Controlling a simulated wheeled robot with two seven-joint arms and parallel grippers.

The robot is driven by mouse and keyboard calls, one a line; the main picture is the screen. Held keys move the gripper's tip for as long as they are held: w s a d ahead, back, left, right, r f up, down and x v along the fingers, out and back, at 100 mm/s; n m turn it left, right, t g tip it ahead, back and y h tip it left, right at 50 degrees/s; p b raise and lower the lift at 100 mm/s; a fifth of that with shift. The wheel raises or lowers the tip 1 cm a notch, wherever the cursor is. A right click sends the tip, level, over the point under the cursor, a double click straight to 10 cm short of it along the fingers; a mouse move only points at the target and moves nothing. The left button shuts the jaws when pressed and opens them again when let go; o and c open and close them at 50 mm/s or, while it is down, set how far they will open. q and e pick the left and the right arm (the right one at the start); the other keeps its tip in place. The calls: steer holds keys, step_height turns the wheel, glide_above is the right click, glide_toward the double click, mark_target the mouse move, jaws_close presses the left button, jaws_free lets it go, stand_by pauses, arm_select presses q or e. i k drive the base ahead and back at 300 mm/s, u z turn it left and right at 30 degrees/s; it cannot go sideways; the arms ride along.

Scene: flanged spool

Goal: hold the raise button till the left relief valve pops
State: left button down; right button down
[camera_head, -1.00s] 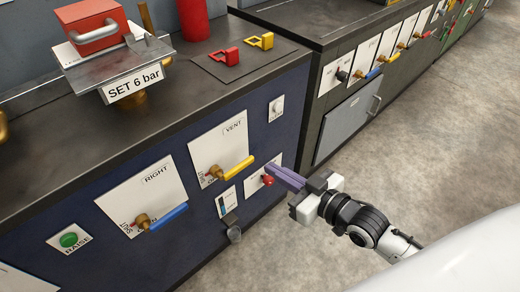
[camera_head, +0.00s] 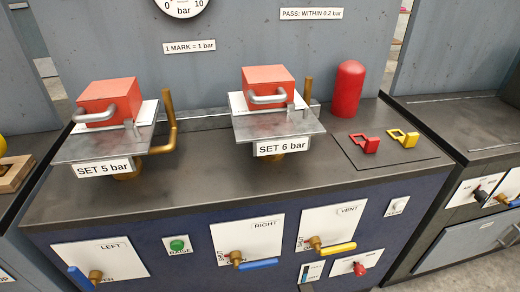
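The green RAISE button (camera_head: 177,244) is on a white plate on the blue front panel, between the LEFT and RIGHT valve plates. Nothing touches it. The left relief valve (camera_head: 125,175) has the label SET 5 bar (camera_head: 103,170), with a red weight (camera_head: 110,98) and grey handle on its metal plate (camera_head: 95,145). I cannot tell whether its plate is lifted. The right relief valve, labelled SET 6 bar (camera_head: 283,147), carries a similar red weight (camera_head: 268,82). The pressure gauge (camera_head: 183,6) is cut off at the top and its needle is not visible. Neither gripper is in view.
On the front panel are the LEFT blue lever (camera_head: 80,279), RIGHT blue lever (camera_head: 258,265), yellow VENT lever (camera_head: 338,249) and a red knob (camera_head: 359,268). Red (camera_head: 365,144) and yellow (camera_head: 404,138) tags and a red cylinder (camera_head: 348,90) stand on the bench top.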

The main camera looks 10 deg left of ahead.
mark_target(178, 246)
steer(key=k, duration=0.5)
steer(key=u, duration=1.15)
steer(key=i, duration=0.55)
steer(key=z, duration=0.5)
